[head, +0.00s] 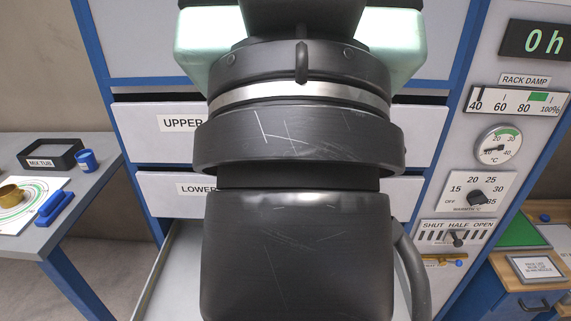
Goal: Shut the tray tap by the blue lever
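A small brass-coloured fitting (440,261) sits low on the right side of the cabinet, just under the SHUT HALF OPEN panel. A bluish part (460,264) shows at its right end; it looks like the tap with its blue lever, but it is too small to tell which way the lever is turned. A pale tray (166,285) juts out below the LOWER drawer, mostly hidden behind my dark arm. My arm fills the middle of the picture. My gripper is not in view, so its distance from the tap does not show.
The UPPER drawer (150,122) and LOWER drawer (160,190) are largely covered by my arm. A right bench (500,268) stands beside the cabinet.

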